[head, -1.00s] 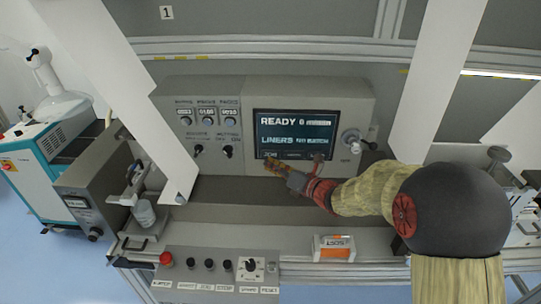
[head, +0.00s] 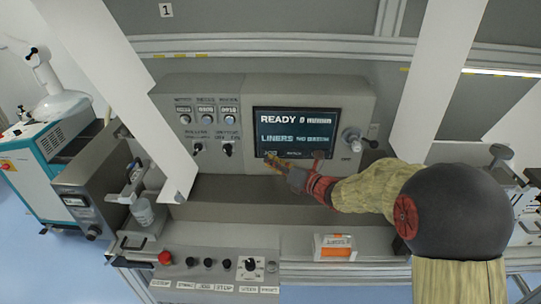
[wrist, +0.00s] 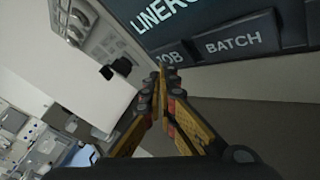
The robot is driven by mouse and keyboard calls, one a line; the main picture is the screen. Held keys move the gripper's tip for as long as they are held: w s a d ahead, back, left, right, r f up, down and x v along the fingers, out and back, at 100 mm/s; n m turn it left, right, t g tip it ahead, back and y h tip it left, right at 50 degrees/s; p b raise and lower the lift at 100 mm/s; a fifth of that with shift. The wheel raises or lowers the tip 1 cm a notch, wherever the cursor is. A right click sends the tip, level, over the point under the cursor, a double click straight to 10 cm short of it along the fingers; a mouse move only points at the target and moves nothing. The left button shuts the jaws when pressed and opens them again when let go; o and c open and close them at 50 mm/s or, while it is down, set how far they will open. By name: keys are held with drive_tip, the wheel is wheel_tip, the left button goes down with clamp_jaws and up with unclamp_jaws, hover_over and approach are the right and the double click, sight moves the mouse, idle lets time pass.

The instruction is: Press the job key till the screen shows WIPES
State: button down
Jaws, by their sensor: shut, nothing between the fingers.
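The screen (head: 294,132) on the grey panel reads READY and LINERS in the head view. The job key (head: 270,154) sits at the screen's lower left, beside a batch key. In the wrist view the job key (wrist: 170,57) is partly covered by my fingertips, next to the batch key (wrist: 236,42). My gripper (head: 270,161) is shut and empty, its tips at the job key's lower edge. I cannot tell whether the tips touch the key (wrist: 161,72).
White slanted panels (head: 417,80) stand on both sides. A lower control box (head: 215,270) and an orange-white box (head: 333,247) are in front.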

drive_tip(key=shift+w+b, duration=0.35)
drive_tip(key=shift+w, duration=0.2)
idle(0.8)
drive_tip(key=shift+s, duration=0.1)
drive_tip(key=shift+s+b, duration=0.65)
drive_tip(key=shift+s, duration=0.25)
drive_tip(key=shift+s+a+b, duration=0.1)
drive_tip(key=shift+s+b, duration=1.15)
drive_tip(key=shift+s, duration=1.25)
drive_tip(key=shift+r, duration=0.1)
